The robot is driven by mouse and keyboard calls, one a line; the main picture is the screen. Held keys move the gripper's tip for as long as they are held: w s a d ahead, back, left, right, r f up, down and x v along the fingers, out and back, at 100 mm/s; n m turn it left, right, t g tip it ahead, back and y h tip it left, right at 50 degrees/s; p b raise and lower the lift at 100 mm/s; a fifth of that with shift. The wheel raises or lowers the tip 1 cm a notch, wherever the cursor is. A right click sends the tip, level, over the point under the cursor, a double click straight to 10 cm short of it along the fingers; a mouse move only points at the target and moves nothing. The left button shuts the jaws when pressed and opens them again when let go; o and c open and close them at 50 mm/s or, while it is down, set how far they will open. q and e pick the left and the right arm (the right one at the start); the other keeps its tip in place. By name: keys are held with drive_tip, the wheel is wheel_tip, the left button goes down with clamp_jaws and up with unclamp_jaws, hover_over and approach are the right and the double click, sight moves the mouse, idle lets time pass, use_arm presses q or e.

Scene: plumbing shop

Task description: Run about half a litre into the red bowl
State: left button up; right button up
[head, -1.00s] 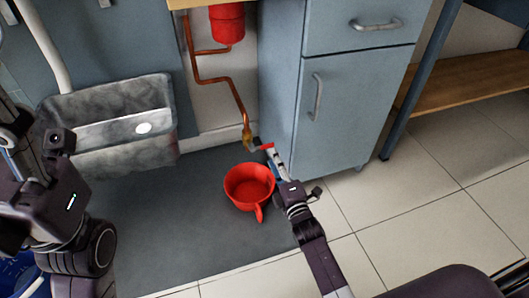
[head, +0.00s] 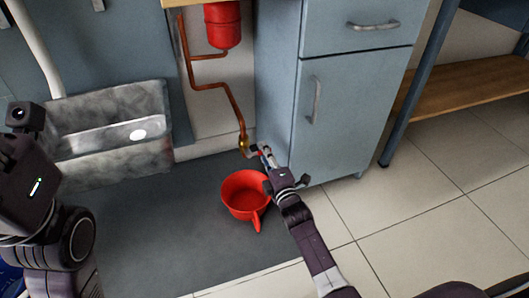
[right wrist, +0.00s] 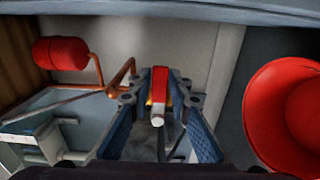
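The red bowl (head: 241,191), with a handle on its near side, sits on the dark mat. Its inside looks plain red; I see no water stream. A brass valve (head: 243,143) ends the copper pipe above and behind the bowl. My right gripper (head: 262,151) is at the valve. In the right wrist view the fingers of my right gripper (right wrist: 158,95) are apart, with the valve's red lever (right wrist: 160,84) between them and gaps on both sides. The bowl also shows at the right there (right wrist: 262,115). My left arm is at the left edge; its fingers are not visible.
A grey stone trough (head: 75,165) stands behind the mat (head: 170,235). A red tank (head: 223,25) hangs above the copper pipe (head: 213,87). A blue-grey cabinet (head: 350,120) stands close beside my right gripper. The tiled floor at right is clear.

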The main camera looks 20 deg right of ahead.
clamp_jaws()
drive_tip(key=shift+f, duration=0.1)
drive_tip(key=m, duration=0.1)
drive_tip(key=f+m+p, duration=0.1)
drive_tip(key=m, duration=0.1)
drive_tip(key=shift+a+f, duration=0.15)
drive_tip(key=shift+a+f+m+p, duration=0.2)
drive_tip(key=shift+f+m, duration=0.15)
drive_tip(key=shift+m, duration=0.5)
drive_tip(key=shift+a+f+m+p, duration=0.15)
drive_tip(key=shift+f+m, duration=0.2)
drive_tip(key=shift+m, duration=0.5)
drive_tip(key=shift+o, duration=2.4)
unclamp_jaws()
drive_tip(key=shift+d, duration=0.1)
